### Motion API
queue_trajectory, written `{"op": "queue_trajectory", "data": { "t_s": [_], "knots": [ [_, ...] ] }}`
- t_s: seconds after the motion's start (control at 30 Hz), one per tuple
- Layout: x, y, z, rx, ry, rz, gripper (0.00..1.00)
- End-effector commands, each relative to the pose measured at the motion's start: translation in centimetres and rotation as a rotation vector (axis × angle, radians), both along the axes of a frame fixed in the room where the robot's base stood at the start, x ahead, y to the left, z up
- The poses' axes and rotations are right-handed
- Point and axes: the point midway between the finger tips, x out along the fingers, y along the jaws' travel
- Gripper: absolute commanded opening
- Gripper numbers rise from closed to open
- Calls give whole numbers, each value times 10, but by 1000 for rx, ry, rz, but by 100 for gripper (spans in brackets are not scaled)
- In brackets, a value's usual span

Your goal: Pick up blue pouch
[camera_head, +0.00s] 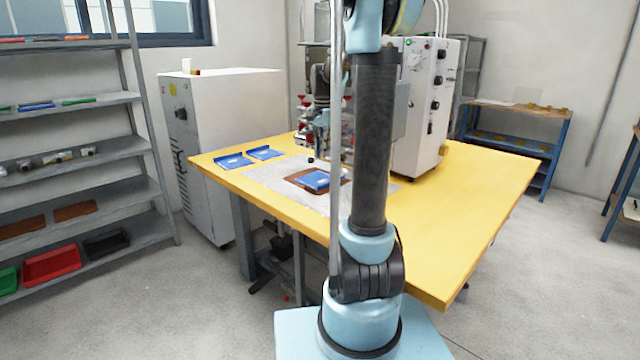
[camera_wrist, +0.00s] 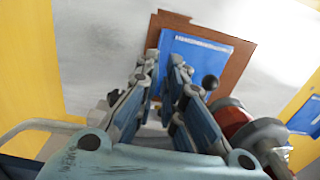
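The blue pouch (camera_head: 316,180) lies flat on a brown board (camera_head: 300,174) on a grey mat on the yellow table. In the wrist view the blue pouch (camera_wrist: 208,58) lies on the brown board (camera_wrist: 240,55), beyond my fingertips. My gripper (camera_wrist: 165,62) is open above it, with blue showing between the two fingers and nothing held. The fingers cover part of the pouch's left side. Two more blue pouches (camera_head: 233,161) (camera_head: 265,153) lie at the table's far left. In the head view my gripper is hard to tell from the machine behind it.
A white cabinet (camera_head: 225,120) stands behind left, shelves (camera_head: 75,145) at left. The yellow table's (camera_head: 470,210) right side is clear.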

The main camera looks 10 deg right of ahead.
Motion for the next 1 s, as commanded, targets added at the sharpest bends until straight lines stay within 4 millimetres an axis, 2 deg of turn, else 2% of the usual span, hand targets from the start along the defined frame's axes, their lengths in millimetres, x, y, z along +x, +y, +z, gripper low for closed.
{"op": "queue_trajectory", "data": {
  "t_s": [0.2,0.4,0.67,1.0],
  "knots": [
    [0,-2,-37,0,0,-3,9],
    [0,-2,-65,0,0,-3,9],
    [-1,-1,-80,0,0,-2,9],
    [-4,5,-119,0,0,-3,9]
  ]
}}
